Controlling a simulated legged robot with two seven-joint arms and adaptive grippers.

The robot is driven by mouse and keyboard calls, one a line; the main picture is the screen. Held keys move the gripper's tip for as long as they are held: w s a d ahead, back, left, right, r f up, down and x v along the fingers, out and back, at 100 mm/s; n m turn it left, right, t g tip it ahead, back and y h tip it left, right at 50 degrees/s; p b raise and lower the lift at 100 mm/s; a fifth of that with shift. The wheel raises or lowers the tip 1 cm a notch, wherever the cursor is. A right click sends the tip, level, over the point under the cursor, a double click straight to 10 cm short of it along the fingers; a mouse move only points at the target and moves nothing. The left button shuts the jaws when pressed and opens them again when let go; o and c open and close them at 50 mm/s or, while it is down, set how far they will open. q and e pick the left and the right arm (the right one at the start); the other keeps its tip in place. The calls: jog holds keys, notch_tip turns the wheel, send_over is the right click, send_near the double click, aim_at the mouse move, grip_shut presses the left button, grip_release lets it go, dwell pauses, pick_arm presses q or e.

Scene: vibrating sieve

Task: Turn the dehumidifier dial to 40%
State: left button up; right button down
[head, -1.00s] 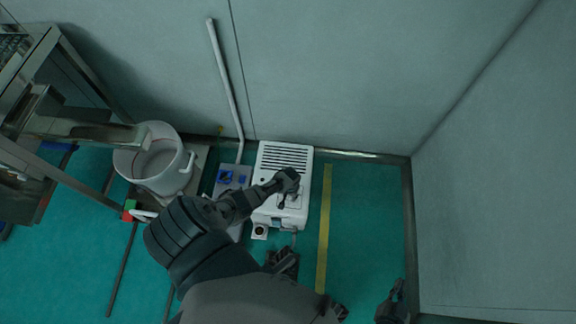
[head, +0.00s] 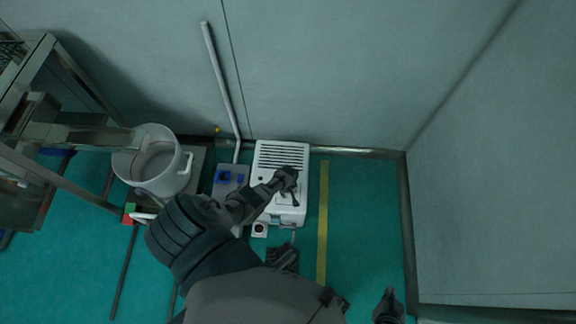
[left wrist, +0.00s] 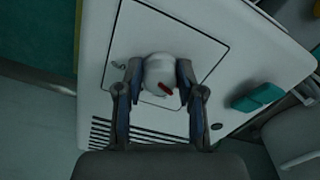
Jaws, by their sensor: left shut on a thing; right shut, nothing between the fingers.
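The dehumidifier (head: 283,153) is a white box with a black slotted grille, standing on the floor by the wall. Its white top panel also shows in the left wrist view (left wrist: 235,40). The dial (left wrist: 160,76) is a white round knob with a red mark, inside a black outlined panel. My left gripper (left wrist: 158,88) has a finger on each side of the dial and is shut on it. In the head view my left gripper (head: 287,185) covers the dial. My right gripper (head: 388,300) is shut and empty, low at the right, apart from the dehumidifier.
A grey box with blue parts (head: 229,180) stands close left of the dehumidifier. A white pot (head: 178,178) and a metal rack (head: 62,130) are further left. A yellow floor line (head: 323,225) runs on the right, with clear green floor beyond it.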

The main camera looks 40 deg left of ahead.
pick_arm(q)
jog(key=shift+w+a+r, duration=0.1)
jog(key=shift+w+r, duration=0.1)
jog(key=shift+w, duration=0.25)
jog(key=o, duration=1.1)
jog(key=shift+o, duration=0.2)
jog(key=shift+s+f, duration=0.15)
jog(key=shift+s, duration=0.05)
notch_tip(320, 180, up, 12)
